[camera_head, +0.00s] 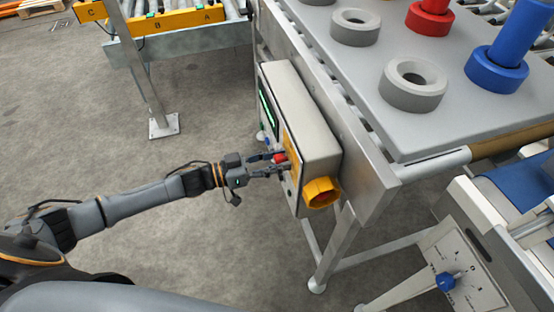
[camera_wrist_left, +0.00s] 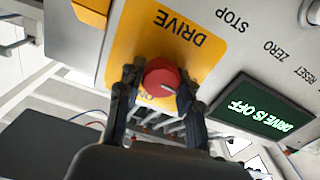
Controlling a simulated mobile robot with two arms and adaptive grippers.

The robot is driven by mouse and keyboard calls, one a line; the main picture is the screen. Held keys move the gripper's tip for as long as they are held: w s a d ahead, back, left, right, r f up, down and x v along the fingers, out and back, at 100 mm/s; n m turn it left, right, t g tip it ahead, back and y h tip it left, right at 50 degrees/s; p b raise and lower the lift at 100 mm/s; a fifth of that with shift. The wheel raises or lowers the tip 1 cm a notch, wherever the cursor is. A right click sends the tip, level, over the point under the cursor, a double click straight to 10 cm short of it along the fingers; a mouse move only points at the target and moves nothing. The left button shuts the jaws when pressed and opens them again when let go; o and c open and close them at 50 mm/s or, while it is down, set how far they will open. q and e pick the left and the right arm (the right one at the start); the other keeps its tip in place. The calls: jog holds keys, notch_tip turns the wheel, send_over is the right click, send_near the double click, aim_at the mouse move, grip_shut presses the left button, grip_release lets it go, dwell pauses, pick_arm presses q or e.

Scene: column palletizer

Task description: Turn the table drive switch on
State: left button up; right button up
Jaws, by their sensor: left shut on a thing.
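The table drive switch is a red round knob (camera_wrist_left: 162,78) on a yellow plate (camera_wrist_left: 205,52) marked DRIVE. It also shows in the head view (camera_head: 280,157), on the side of a grey control box (camera_head: 305,115). My left gripper (camera_wrist_left: 160,82) is shut on the knob, with one finger on each side of it. The knob has a short white mark on its face. A green-lit display (camera_wrist_left: 255,106) beside the plate reads DRIVE IS OFF. Lettering below the knob is partly hidden by my gripper. My right gripper is not in view.
A yellow knob housing (camera_head: 321,192) juts from the box's near end. The grey table (camera_head: 350,75) above carries grey rings and red and blue columns. A blue knob (camera_head: 446,281) sits on a panel at lower right. Open floor (camera_head: 200,240) lies around my left arm.

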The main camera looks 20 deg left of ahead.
pick_arm(q)
jog(key=m, duration=0.4)
jog(key=shift+b, duration=0.35)
jog(key=m, duration=0.2)
jog(key=m+b, duration=0.1)
jog(key=m, duration=0.1)
jog(key=shift+s+d+f+m, duration=0.1)
jog(key=shift+s+m, duration=0.05)
jog(key=shift+m, duration=0.15)
jog(key=m+b, duration=0.2)
jog(key=m, duration=0.3)
jog(key=shift+f, duration=0.1)
jog(key=shift+m+b, duration=0.65)
jog(key=shift+m, duration=1.25)
jog(key=o, duration=1.2)
